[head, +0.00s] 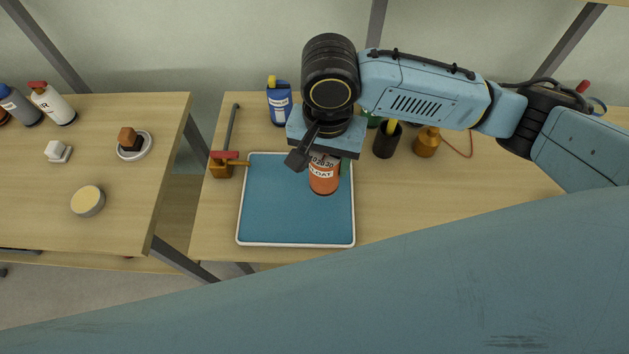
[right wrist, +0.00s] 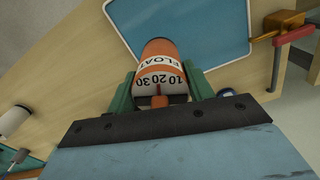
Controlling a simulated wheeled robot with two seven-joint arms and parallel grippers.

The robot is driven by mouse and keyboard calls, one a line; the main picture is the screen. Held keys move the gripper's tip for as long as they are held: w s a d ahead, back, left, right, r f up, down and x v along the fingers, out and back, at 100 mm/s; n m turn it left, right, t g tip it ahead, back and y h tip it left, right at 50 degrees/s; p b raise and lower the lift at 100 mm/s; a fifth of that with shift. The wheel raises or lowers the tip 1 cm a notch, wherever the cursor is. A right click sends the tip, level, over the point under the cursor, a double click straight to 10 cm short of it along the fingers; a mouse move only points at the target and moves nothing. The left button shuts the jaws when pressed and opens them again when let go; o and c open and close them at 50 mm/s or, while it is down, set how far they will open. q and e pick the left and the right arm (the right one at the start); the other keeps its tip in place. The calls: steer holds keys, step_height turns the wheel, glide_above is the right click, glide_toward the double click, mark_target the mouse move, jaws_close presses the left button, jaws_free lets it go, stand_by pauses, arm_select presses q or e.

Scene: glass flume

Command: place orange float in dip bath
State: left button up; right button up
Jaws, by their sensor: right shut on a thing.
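The orange float (head: 323,178) has a white band with black numbers and the word FLOAT. It shows above the right part of a flat blue tray (head: 275,220) with a pale rim. My right gripper (head: 328,162) is shut on the float. In the right wrist view the float (right wrist: 160,66) sits between the green fingers of the gripper (right wrist: 160,90), its far end toward the blue tray (right wrist: 200,25). I cannot tell whether the float touches the tray, or whether this tray is the dip bath. My left gripper is out of view.
A clamp with a red handle (head: 228,157) grips the table at the tray's left. A blue bottle (head: 280,104), a black cup (head: 386,141) and an amber object (head: 427,142) stand along the back. A gap separates the left table (head: 110,225). The tray's left half is clear.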

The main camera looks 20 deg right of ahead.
mark_target(324, 177)
step_height(324, 177, down, 3)
steer(key=shift+r, duration=0.1)
step_height(324, 177, down, 4)
steer(key=shift+r+b, duration=0.2)
steer(key=shift+b, duration=0.3)
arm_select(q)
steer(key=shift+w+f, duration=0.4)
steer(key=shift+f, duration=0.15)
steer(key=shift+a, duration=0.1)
arm_select(e)
steer(key=o, duration=1)
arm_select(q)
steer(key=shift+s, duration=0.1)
arm_select(e)
steer(key=shift+o, duration=0.2)
steer(key=shift+r, duration=0.2)
arm_select(q)
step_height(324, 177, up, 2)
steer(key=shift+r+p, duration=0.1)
steer(key=shift+p, duration=1.05)
arm_select(e)
step_height(324, 177, up, 12)
steer(key=shift+f, duration=0.1)
